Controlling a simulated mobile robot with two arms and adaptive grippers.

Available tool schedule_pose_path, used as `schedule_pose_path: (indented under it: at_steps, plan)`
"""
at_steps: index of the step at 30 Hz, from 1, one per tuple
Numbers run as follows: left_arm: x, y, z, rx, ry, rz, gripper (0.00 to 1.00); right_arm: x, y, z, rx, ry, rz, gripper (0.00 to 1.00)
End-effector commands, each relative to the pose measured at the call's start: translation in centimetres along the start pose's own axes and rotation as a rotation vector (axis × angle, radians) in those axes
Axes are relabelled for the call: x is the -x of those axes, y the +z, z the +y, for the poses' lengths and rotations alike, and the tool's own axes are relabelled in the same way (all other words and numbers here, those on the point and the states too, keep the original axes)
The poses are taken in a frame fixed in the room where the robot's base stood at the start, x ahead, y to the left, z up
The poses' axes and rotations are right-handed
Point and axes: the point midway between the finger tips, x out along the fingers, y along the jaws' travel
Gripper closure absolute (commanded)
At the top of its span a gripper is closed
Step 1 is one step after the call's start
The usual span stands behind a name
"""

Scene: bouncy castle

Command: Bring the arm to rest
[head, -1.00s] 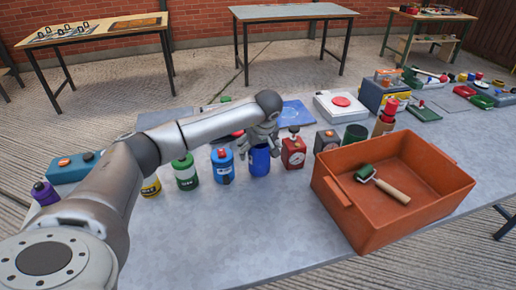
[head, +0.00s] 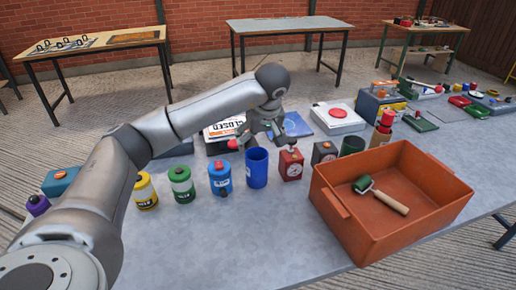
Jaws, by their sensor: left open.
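My left arm (head: 205,112) reaches in from the left over the grey table (head: 250,240). My left gripper (head: 268,136) hangs at its end, open and with nothing seen in it. It is above and behind the open blue cup (head: 257,170), and close to the red timer (head: 290,164) in the picture. I cannot tell its exact height above the table. My right gripper is not in view.
An orange bin (head: 332,208) with a green-headed roller (head: 380,194) in it stands at the right. Yellow (head: 146,191), green (head: 182,184) and blue (head: 220,177) bottles stand in a row below my arm. A "closed" sign (head: 222,129) lies behind.

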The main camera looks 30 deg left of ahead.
Motion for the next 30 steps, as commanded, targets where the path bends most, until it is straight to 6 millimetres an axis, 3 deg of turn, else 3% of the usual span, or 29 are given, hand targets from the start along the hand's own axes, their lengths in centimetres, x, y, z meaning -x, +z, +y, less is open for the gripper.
schedule_pose_path:
  at_steps: [19, 30]
  plan:
    - [0.7, -0.1, 0.0, -0.001, 0.001, 0.0, 0.17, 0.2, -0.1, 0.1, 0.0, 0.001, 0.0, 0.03]
    - [5.9, -2.3, 0.0, -0.001, 0.0, 0.0, 0.17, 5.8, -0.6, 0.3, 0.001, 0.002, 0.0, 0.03]
